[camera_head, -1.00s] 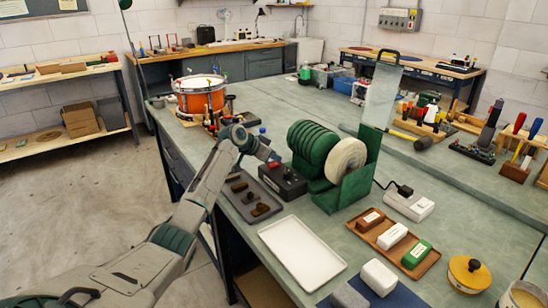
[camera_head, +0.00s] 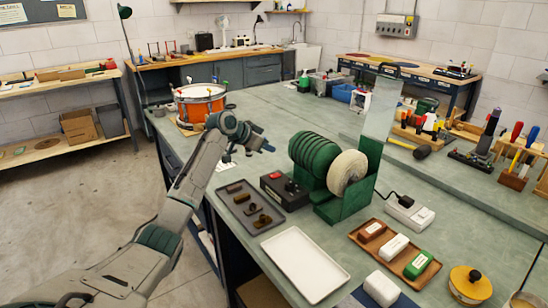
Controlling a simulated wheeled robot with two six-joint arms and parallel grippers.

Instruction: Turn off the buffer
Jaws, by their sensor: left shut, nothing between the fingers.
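The bench buffer with its green ribbed motor (camera_head: 314,155) and pale buffing wheel (camera_head: 347,173) stands on the bench in a green guard (camera_head: 370,155). Its dark control box (camera_head: 284,188) sits just left of the motor, with a red button on top and a dark knob or switch beside it. Whether the wheel turns cannot be told. My left gripper (camera_head: 268,146) is shut and empty, in the air behind and left of the control box, apart from it. My right gripper is not in view.
A dark tray (camera_head: 249,208) with small parts lies left of the control box, and a white tray (camera_head: 305,264) in front. A wooden tray (camera_head: 394,250) holds several bars. An orange drum (camera_head: 200,103) stands behind my left arm. A power strip (camera_head: 409,212) lies right of the buffer.

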